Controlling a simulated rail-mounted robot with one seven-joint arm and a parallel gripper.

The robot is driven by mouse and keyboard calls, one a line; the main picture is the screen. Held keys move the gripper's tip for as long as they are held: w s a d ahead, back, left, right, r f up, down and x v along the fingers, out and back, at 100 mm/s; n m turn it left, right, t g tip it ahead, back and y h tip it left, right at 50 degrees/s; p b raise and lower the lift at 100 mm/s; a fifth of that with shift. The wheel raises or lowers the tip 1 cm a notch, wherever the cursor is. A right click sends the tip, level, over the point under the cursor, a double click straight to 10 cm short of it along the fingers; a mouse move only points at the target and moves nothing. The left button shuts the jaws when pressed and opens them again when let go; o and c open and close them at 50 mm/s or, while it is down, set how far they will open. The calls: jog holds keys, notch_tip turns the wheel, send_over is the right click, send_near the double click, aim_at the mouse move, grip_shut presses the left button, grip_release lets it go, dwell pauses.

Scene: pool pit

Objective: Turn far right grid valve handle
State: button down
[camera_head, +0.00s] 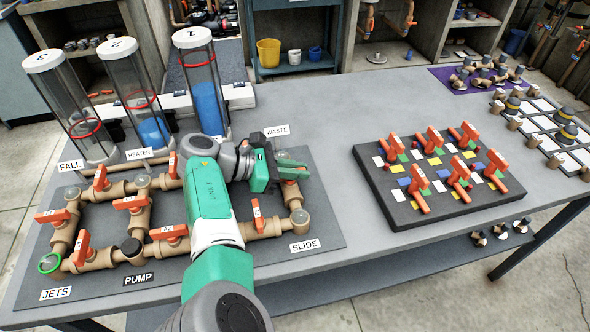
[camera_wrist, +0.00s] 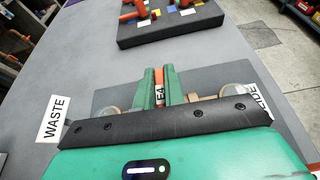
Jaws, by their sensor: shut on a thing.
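The pipe grid (camera_head: 103,258) of tan fittings lies on a dark mat with several orange valve handles. Its far right handle, near the WASTE label (camera_head: 277,130), shows as an orange piece (camera_head: 292,173) at my gripper (camera_head: 280,168). In the wrist view my gripper (camera_wrist: 159,84) has its green fingers on both sides of this orange handle (camera_wrist: 160,93), marked E4, and is shut on it. The handle lies lengthwise between the fingers. My wrist hides much of the valve body. Clear round caps (camera_wrist: 233,94) show on each side.
Another orange handle (camera_head: 258,217) stands nearer, left of the SLIDE label (camera_head: 305,246). A dark board (camera_head: 380,208) with several orange handles is to the right.

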jog(key=c, duration=1.5)
grip_release()
jog(key=shift+d+r, duration=0.1)
jog(key=b+v, duration=0.1)
jog(key=v, duration=0.6)
jog(key=shift+s+a+r, duration=0.1)
jog(key=shift+a, duration=0.3)
